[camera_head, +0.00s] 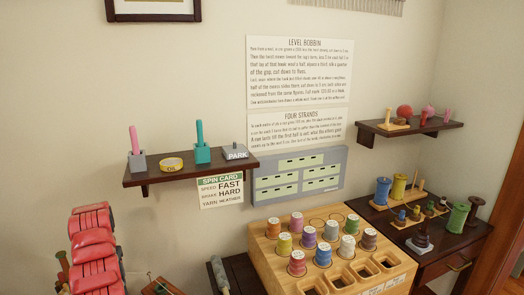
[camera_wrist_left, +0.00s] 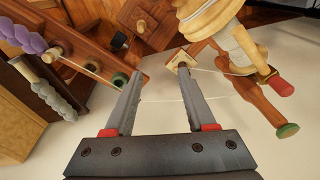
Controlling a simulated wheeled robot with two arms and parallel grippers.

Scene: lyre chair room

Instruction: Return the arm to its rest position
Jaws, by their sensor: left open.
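My left gripper (camera_wrist_left: 151,65) shows in the left wrist view. Its two grey fingers are spread apart, and nothing is gripped between them. Beyond the fingertips are a wooden rail (camera_wrist_left: 88,58) with pegs, and a pale turned wooden piece (camera_wrist_left: 220,38) with a red-tipped end. A thin pale thread crosses behind the fingers. I cannot make out the left gripper in the head view. My right gripper is in neither view.
A wooden bobbin box (camera_head: 275,262) with several coloured spools stands at the lower middle. A dark wall shelf (camera_head: 190,171) holds a teal peg block (camera_head: 201,150). A dark side table (camera_head: 440,240) with spools is at right. The wall between the shelves carries signs.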

